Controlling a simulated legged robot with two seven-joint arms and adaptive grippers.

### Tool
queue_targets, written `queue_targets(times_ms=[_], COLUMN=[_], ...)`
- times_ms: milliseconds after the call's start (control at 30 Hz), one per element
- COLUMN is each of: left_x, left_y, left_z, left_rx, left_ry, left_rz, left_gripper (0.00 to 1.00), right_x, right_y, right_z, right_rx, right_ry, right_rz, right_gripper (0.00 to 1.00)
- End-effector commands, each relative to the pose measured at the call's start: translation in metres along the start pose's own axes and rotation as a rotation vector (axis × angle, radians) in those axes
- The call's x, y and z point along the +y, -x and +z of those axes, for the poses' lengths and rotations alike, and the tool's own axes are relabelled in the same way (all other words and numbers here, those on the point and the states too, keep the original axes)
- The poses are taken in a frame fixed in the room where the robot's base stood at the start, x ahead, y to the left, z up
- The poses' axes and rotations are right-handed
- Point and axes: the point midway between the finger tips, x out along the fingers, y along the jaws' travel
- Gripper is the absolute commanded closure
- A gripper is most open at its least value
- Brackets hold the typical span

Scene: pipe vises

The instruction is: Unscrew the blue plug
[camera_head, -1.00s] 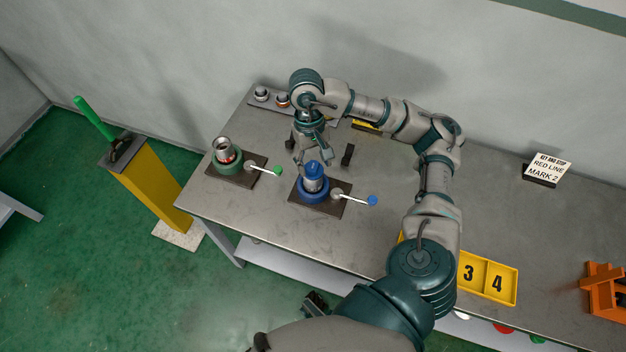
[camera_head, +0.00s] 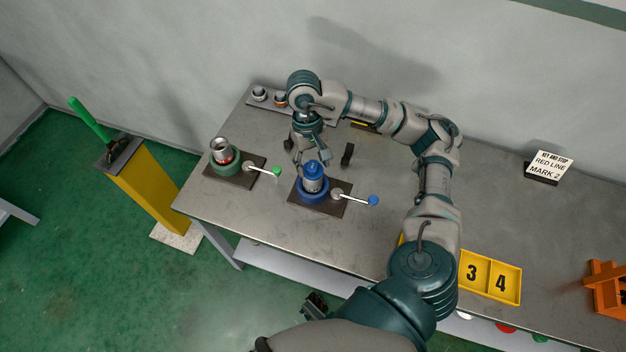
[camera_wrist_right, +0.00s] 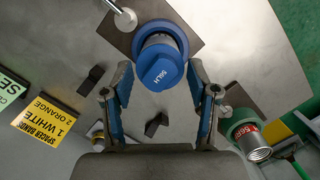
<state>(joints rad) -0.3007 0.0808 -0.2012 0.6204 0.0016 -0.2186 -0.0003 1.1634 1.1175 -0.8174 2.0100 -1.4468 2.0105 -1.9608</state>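The blue plug (camera_head: 313,171) stands upright in a blue vise (camera_head: 313,192) on a dark plate on the table. In the right wrist view the blue plug (camera_wrist_right: 160,69) shows a hex-like top marked "50LH". My right gripper (camera_head: 308,158) is just behind the plug, from above. In the right wrist view my right gripper (camera_wrist_right: 160,84) has its two fingers apart on either side of the plug, with gaps and no contact seen. The vise handle (camera_head: 356,198) has a blue knob. A dark part at the table's front edge may be my left gripper (camera_head: 316,304); its fingers are unclear.
A green vise (camera_head: 226,167) holding a metal pipe piece stands to the left, its green-knobbed handle (camera_head: 263,170) toward the blue vise. A small black block (camera_head: 347,154) stands right of the gripper. A yellow numbered tray (camera_head: 489,278) lies at the right. The table's front left is clear.

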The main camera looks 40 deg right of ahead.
Motion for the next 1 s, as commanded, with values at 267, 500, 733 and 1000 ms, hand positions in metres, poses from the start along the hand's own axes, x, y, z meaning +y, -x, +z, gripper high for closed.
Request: queue_targets(times_ms=[267,500,733,1000], left_x=[0.0001,0.0,0.0,0.0], left_y=[-0.0001,0.0009,0.0012,0.001], left_z=[0.0,-0.0006,-0.0008,-0.0007], left_rx=[0.0,0.001,0.001,0.001], left_ry=[0.0,0.0,0.0,0.0], left_rz=[0.0,0.0,0.0,0.0], left_gripper=[0.6,0.6,0.6,0.6], right_x=[0.0001,0.0008,0.0008,-0.0002], right_y=[-0.0004,-0.0007,-0.0007,-0.0002], right_z=[0.0,0.0004,0.0004,0.0001], right_rx=[-0.001,-0.003,-0.002,0.0], right_ry=[-0.001,-0.28,-0.736,-1.171], right_rz=[0.0,-0.056,-0.148,-0.236], right_gripper=[1.0,1.0,1.0,1.0])
